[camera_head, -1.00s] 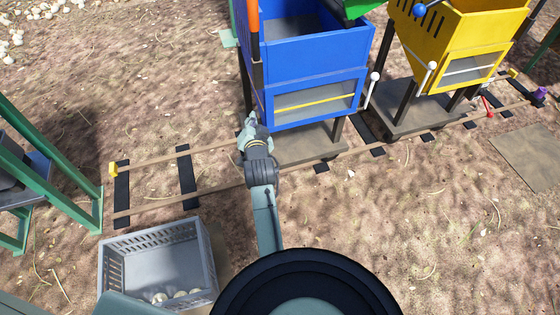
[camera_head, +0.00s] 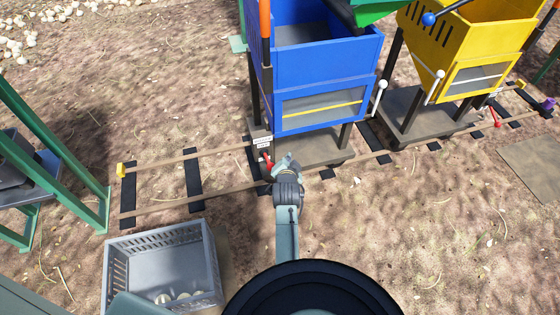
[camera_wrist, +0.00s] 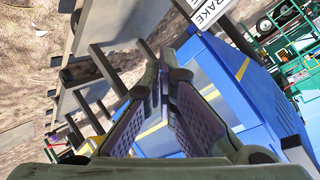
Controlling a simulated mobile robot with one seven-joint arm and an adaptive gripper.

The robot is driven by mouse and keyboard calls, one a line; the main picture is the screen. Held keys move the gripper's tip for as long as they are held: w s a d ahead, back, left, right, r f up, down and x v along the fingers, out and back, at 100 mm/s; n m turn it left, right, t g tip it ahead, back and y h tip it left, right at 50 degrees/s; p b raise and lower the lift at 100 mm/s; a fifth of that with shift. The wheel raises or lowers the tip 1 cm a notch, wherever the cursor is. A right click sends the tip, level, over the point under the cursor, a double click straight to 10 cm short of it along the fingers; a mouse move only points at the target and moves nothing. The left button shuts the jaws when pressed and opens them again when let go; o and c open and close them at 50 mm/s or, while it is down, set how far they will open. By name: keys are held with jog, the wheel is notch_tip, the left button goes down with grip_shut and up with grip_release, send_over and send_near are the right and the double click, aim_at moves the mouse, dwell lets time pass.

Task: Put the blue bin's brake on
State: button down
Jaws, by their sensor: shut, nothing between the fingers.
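The blue bin (camera_head: 320,95) stands on a dark wheeled cart (camera_head: 305,150) on the rails. A short red brake lever (camera_head: 267,160) shows at the cart's left end, under a small white sign (camera_head: 262,142). My gripper (camera_head: 284,160) is shut and empty, just right of the lever in the picture; I cannot tell whether they touch. In the wrist view, the fingers (camera_wrist: 165,75) are close together in front of the blue bin (camera_wrist: 230,85). The sign reading "BRAKE" (camera_wrist: 210,12) is at the top; the red lever is not clearly seen there.
The yellow bin (camera_head: 470,55) stands on its own cart to the right, with another red lever (camera_head: 494,118). A grey crate (camera_head: 150,250) with several pale onions is at the lower left. A green frame (camera_head: 50,180) is at the left. The rails (camera_head: 180,157) left of the blue bin's cart are clear.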

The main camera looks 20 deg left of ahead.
aim_at(268, 160)
jog(key=w+a+f+p, duration=0.1)
jog(key=w+a+f, duration=0.1)
jog(key=f, duration=0.3)
jog(key=shift+w+a+f+p, duration=0.3)
jog(key=shift+w+a, duration=0.1)
jog(key=shift+a, duration=0.35)
